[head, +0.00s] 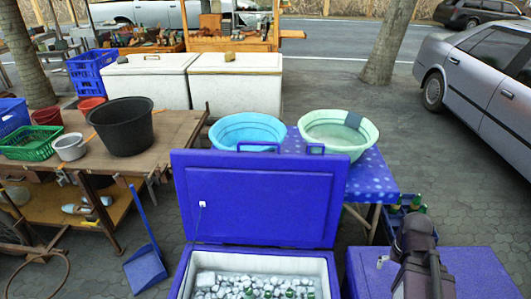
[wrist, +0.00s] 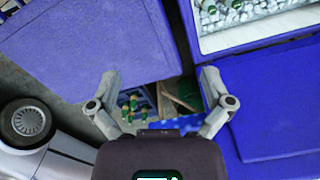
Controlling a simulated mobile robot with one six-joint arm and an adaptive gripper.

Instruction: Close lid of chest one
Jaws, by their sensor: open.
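A blue chest (head: 187,276) stands open at the bottom middle of the head view, with ice and green bottles inside. Its blue lid (head: 255,200) stands upright behind the opening, with a handle on its top edge. In the wrist view the chest's white rim (wrist: 262,35) shows at upper right, and a blue panel that looks like the raised lid (wrist: 275,100) lies below it. My gripper (wrist: 160,84) is open with nothing between its fingers. Its right finger appears close to the blue panel; contact cannot be told. In the head view my dark arm end is right of the lid.
A second blue chest (head: 475,272) with its lid down is at right. A blue table (head: 370,183) with two basins stands behind the lid. A crate of green bottles (head: 398,222) sits between. A wooden table (head: 180,127) and blue dustpan (head: 147,266) are at left.

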